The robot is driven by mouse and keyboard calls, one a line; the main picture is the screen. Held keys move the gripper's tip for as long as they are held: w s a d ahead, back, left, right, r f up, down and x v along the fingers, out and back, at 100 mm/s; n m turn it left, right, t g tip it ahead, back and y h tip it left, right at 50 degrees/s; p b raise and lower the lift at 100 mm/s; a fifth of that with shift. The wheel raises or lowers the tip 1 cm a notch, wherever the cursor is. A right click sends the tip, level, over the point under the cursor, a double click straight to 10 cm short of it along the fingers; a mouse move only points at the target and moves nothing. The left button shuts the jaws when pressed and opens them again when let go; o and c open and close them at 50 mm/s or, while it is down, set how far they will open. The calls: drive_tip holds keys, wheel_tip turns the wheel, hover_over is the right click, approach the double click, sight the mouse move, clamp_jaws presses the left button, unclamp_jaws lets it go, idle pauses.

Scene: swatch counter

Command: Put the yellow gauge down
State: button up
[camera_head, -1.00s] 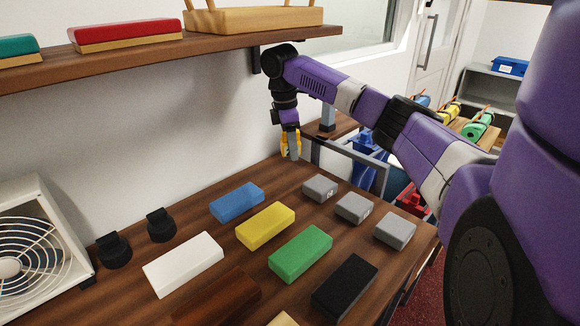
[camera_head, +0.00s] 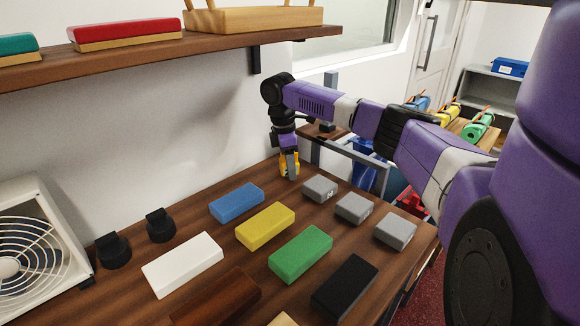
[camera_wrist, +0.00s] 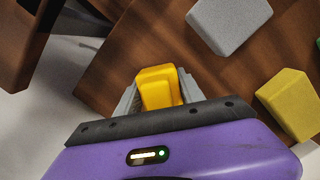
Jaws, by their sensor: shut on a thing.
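My gripper (camera_head: 289,167) is near the back edge of the wooden counter (camera_head: 137,290), left of the grey blocks. It is shut on the yellow gauge (camera_wrist: 158,87), which shows between the two fingers in the wrist view. In the head view the gauge is a small yellow patch, mostly hidden by the fingers. The fingertips point down, close to the counter top. I cannot tell whether the gauge touches the wood.
Grey blocks (camera_head: 320,189) stand just right of my gripper. Blue (camera_head: 237,202), yellow (camera_head: 265,226), green (camera_head: 300,253), white (camera_head: 183,264) and black (camera_head: 344,287) blocks lie nearer. A wall shelf (camera_head: 150,53) hangs above. Bare counter lies around the gripper's spot.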

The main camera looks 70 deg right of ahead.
drive_tip(key=o, duration=1.2)
drive_tip(key=r, duration=0.7)
drive_tip(key=shift+w+a+r, duration=0.2)
drive_tip(key=shift+w+r, duration=0.1)
drive_tip(key=shift+w, duration=0.1)
